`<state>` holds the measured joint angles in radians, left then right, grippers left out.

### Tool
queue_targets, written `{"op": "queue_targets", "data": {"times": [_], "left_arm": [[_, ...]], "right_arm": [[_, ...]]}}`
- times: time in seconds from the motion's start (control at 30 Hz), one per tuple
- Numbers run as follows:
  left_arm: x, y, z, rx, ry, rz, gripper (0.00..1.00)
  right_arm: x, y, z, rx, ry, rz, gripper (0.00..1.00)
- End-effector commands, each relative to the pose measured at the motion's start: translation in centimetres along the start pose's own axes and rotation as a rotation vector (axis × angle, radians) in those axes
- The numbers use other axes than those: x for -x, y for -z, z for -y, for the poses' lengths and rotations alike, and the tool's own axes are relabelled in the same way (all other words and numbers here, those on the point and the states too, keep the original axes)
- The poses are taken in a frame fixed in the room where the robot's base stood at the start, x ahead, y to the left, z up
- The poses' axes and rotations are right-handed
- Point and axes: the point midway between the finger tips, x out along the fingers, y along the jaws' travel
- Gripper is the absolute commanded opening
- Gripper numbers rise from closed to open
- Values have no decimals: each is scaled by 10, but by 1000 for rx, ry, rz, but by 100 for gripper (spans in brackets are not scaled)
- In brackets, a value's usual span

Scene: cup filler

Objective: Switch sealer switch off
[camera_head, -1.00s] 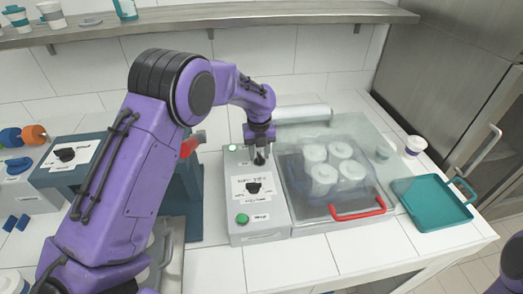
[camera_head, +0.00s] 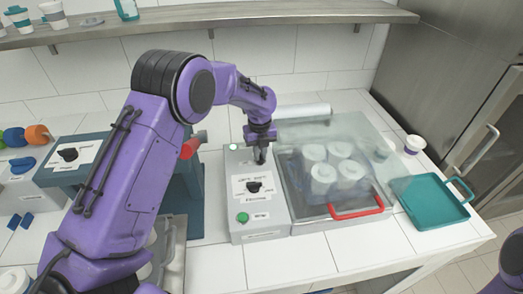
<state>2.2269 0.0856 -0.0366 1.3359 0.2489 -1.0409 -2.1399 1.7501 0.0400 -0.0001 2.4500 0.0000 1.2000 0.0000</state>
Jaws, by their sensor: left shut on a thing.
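The sealer's grey control box (camera_head: 249,215) stands on the counter left of the sealing tray. It carries a black rotary knob (camera_head: 254,187) on a white label, a green button (camera_head: 242,217) near the front and a small pale lamp (camera_head: 234,147) at the back left. My left gripper (camera_head: 261,156) points down at the back of the box, behind the black knob. It is shut on a small switch there, which its fingers mostly hide. My right gripper is not in view.
Under the clear cover right of the box sit several white lidded cups (camera_head: 323,178); a red handle (camera_head: 357,209) is in front. A teal tray (camera_head: 433,201) and a white cup (camera_head: 413,145) lie farther right. A teal machine (camera_head: 195,205) stands close on the left.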

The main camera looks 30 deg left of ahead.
Motion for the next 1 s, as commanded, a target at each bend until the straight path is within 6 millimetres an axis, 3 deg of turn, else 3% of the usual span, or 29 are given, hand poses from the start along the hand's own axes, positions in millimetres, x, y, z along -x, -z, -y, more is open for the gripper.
{"op": "queue_targets", "data": {"times": [0.4, 1.0], "left_arm": [[5, -2, 1, 380, 7, 3, 0], [3, -3, 1, 948, 10, 4, 0]], "right_arm": [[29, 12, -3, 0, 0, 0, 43], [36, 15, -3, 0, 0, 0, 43]]}}
